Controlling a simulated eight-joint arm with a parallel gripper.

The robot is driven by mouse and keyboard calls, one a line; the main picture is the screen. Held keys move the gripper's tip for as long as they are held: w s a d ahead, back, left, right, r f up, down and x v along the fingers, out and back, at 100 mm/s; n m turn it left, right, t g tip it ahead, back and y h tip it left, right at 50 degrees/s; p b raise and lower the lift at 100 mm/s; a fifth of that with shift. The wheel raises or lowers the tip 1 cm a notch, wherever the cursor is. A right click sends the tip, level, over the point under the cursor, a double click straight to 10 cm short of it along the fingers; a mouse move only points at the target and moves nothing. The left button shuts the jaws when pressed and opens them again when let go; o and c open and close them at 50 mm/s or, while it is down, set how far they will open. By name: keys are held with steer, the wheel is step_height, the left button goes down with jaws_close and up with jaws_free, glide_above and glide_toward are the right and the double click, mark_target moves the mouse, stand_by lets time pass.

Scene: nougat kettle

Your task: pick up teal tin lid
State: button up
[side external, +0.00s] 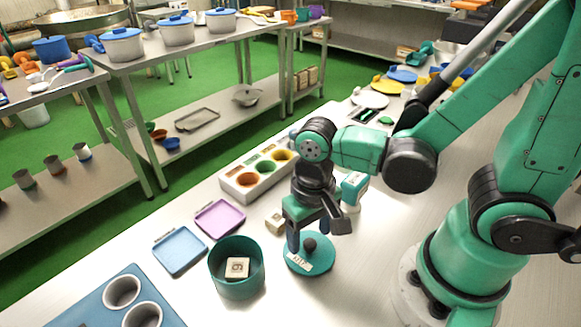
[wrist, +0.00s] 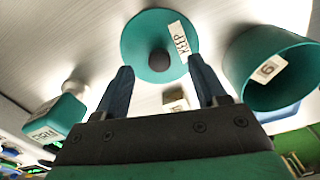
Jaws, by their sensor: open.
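The teal tin lid (side external: 309,258) lies flat on the white worktop, a round disc with a dark knob in its middle and a white label. In the wrist view the lid (wrist: 150,30) is ahead of the fingers, with its label reading "KEEP". My gripper (side external: 308,238) is open just above the lid, with its fingers around the knob's sides as seen from the side. In the wrist view the two dark blue fingers (wrist: 160,78) are apart with nothing held between them. I cannot tell whether a finger touches the lid.
Behind are a purple tray (side external: 220,219), a blue tray (side external: 180,252), a small cream block (side external: 276,223) and a holder with coloured cups (side external: 226,183). A teal-and-white bottle (wrist: 58,115) is near my gripper.

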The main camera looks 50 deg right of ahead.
steer(key=shift+f, duration=0.85)
jaws_close()
